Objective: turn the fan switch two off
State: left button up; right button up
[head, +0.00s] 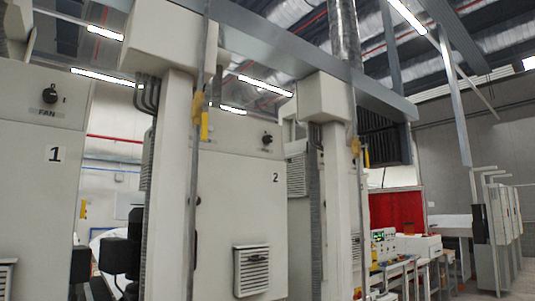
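The cabinet marked 2 (225,205) is a tall off-white panel in the middle of the head view, partly hidden by a pillar and a thin pipe in front. Fan switch two (267,140) is a small dark rotary knob high on its right side. The label under it is too small to read, and I cannot tell which way the knob points. Neither of my grippers can be made out in this view.
Cabinet 1 (40,190) at the left has a similar knob (51,93) labelled FAN. Pale pillars (168,200) stand between and beside the cabinets. Dark objects (120,255) show in the left gap. A red panel (397,210) and control desk (410,245) are at right.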

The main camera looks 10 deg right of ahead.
aim_at(269, 139)
jog(key=i+l+u, duration=0.1)
jog(key=u, duration=0.25)
jog(key=i+l+u, duration=0.1)
jog(key=l+u, duration=0.35)
jog(key=u, duration=0.25)
jog(key=i+l+u, duration=0.2)
jog(key=l, duration=0.35)
jog(key=l+u, duration=0.15)
jog(key=l, duration=0.4)
jog(key=k, duration=0.05)
